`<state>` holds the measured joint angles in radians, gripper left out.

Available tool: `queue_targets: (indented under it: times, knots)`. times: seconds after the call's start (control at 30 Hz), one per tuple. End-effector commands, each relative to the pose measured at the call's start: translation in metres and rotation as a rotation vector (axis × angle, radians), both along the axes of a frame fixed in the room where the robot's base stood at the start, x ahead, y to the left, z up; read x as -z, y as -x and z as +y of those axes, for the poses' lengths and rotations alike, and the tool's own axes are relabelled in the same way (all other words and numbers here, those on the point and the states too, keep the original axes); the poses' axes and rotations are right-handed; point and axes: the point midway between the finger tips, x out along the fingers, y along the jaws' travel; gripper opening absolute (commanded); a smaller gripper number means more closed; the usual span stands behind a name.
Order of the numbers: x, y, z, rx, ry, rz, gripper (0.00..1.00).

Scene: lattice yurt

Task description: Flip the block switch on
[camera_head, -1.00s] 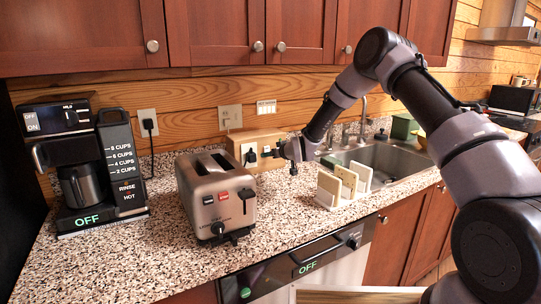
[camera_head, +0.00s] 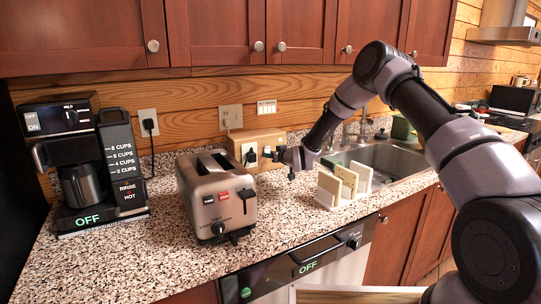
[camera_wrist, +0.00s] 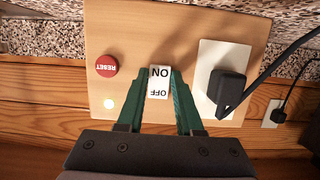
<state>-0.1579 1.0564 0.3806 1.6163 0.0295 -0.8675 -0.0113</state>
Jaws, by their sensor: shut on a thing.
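The wooden block (camera_head: 257,141) stands on the counter against the back wall. In the wrist view the block (camera_wrist: 128,38) carries a white switch (camera_wrist: 159,84) marked ON and OFF, which reads upside down. My gripper (camera_wrist: 161,74) has its two green fingers closed on the switch's left and right sides, near the ON end. I cannot tell which way the switch is tipped. A red RESET button (camera_wrist: 106,66) and a small pale yellow, bright-looking round light (camera_wrist: 109,103) are left of the switch. In the head view my gripper (camera_head: 277,154) is at the block's front right.
A black plug (camera_wrist: 228,90) with a cord sits in a white outlet plate on the block, right of the switch. A toaster (camera_head: 219,192) stands in front and left, a cream rack (camera_head: 328,188) to the right, beside the sink (camera_head: 375,158). A coffee maker (camera_head: 75,160) is far left.

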Motion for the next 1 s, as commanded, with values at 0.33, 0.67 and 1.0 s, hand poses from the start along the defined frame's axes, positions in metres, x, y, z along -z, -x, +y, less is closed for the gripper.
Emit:
queue_targets:
  times: [0.33, 0.67, 1.0]
  knots:
    - [0.0042, -0.0004, -0.0001, 0.001, -0.077, -0.112, 0.00]
    - [0.0043, -0.0003, -0.0001, 0.001, -0.076, -0.111, 0.65]
    - [0.0021, -0.0004, 0.0000, 0.001, -0.075, -0.112, 0.65]
